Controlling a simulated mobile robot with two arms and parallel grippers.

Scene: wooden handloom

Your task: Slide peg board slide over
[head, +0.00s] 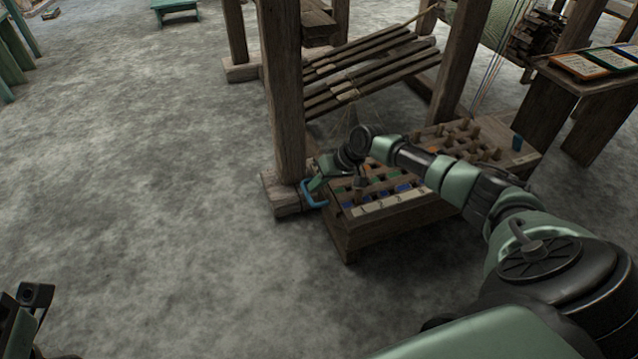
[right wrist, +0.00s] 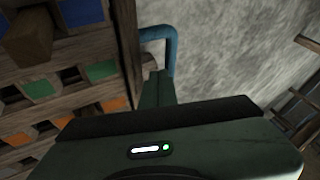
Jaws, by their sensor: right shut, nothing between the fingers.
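The peg board (head: 390,228) is a low wooden box at the loom's foot, with holes, coloured squares, pegs and a pale numbered strip. A blue handle (head: 309,196) sticks out from its left end, likely part of the slide. My right gripper (head: 317,184) is shut and empty, with its tips right at this handle. The right wrist view shows my right gripper (right wrist: 157,92) close to the blue handle (right wrist: 172,48), beside the board (right wrist: 100,92); whether they touch is unclear. My left gripper (head: 32,296) shows only partly at the lower left.
A thick loom post (head: 284,90) on a pale foot block (head: 284,208) stands right behind the handle. Slanted wooden bars (head: 375,72) hang above the board. A bench with coloured cards (head: 580,66) is at right.

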